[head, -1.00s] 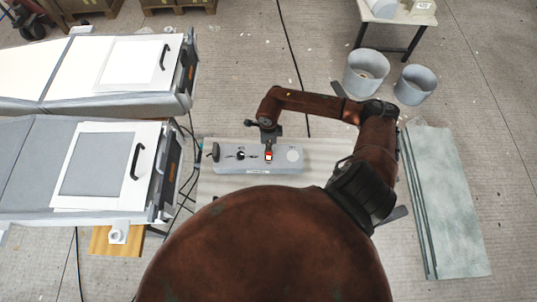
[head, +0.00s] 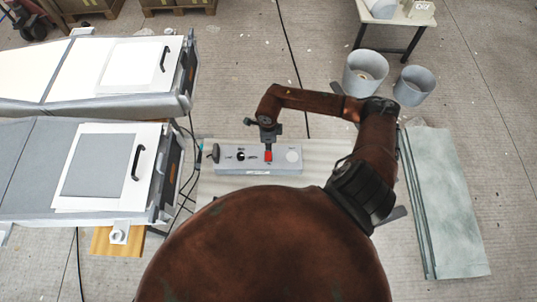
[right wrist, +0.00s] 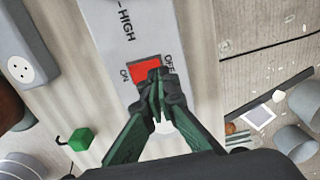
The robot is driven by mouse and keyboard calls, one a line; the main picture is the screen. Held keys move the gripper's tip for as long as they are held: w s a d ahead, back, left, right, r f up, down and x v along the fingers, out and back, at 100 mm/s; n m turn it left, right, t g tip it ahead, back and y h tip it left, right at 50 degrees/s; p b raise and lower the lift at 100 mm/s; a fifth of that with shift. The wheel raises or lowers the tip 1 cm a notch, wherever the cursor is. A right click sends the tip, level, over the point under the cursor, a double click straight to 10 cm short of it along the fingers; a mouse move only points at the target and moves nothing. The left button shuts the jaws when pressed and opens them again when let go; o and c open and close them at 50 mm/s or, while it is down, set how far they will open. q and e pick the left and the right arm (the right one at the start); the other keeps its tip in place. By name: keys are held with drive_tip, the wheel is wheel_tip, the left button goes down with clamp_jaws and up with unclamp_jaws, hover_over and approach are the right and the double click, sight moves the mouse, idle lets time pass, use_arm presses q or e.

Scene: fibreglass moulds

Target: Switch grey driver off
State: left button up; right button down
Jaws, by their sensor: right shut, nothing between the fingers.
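The grey driver (head: 285,167) is a long grey box lying on a pale board, with a dark knob, a red rocker switch (head: 268,156) and a pale disc on its top. In the right wrist view the red switch (right wrist: 144,68) sits between the labels ON at left and OFF at right. My right gripper (head: 268,146) is shut and empty, pointing down at the switch. In the right wrist view its fingertips (right wrist: 157,78) overlap the lower right part of the switch, on the OFF side; contact cannot be told for certain. My left gripper is not in view.
Two covered mould tables (head: 20,160) with black-handled panels stand at left. Dark cables run beside the board (head: 225,187). Grey buckets (head: 365,72) and a greenish slab (head: 447,205) are at right.

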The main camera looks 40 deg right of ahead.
drive_tip(key=shift+r+p, duration=1.1)
drive_tip(key=shift+r, duration=1.15)
